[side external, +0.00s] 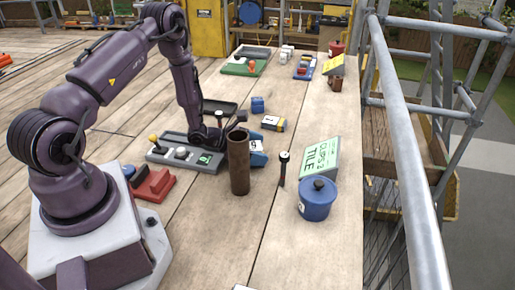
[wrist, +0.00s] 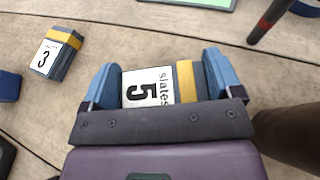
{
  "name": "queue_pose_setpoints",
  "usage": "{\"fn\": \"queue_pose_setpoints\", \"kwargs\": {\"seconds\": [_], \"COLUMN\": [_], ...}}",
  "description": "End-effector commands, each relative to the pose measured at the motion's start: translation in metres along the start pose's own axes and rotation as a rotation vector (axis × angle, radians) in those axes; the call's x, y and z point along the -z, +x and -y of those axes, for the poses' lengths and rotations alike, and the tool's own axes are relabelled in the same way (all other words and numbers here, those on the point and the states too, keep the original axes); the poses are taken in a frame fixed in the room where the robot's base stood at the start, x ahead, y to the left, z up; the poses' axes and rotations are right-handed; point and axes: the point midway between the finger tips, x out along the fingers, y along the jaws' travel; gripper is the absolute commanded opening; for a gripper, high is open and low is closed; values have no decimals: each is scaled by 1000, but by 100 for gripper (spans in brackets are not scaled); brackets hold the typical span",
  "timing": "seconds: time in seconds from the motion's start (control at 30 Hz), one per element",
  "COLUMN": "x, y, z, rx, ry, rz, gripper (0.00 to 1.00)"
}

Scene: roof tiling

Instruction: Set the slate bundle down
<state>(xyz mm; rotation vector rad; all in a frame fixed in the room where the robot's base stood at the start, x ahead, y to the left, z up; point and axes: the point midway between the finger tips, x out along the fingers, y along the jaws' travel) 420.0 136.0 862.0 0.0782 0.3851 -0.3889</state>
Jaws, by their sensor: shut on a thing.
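The slate bundle (wrist: 145,90), with a white label reading "slates 5" and a yellow band, sits between the blue fingers of my gripper (wrist: 162,76). The fingers are shut on its two sides. In the side external view my gripper (side external: 256,150) is low over the planks, partly hidden behind a brown upright pipe. Whether the bundle touches the planks cannot be told. A second bundle (wrist: 55,52), labelled 3 and yellow-banded, lies on the planks to the left in the wrist view; it also shows behind my gripper in the side view (side external: 273,123).
The brown pipe (side external: 239,165) stands close to my gripper. A dark-handled tool (side external: 283,168), a green-and-white TILE CLIPS box (side external: 319,160) and a blue lidded pot (side external: 317,200) stand to the right. Scaffold rails (side external: 400,120) edge the right side.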

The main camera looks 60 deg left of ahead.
Motion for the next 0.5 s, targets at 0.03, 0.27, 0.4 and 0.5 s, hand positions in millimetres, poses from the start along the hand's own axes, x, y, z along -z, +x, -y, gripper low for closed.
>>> {"fn": "queue_pose_setpoints", "kwargs": {"seconds": [0.03, 0.27, 0.4, 0.5], "x": [-1, 2, 2, 2], "y": [0, 1, 1, 1], "z": [0, 0, 0, 0], "rx": [0, 0, 1, 1], "ry": [1, -1, -1, -1], "rz": [2, 1, 0, 0], "gripper": [55, 55, 100, 100]}}
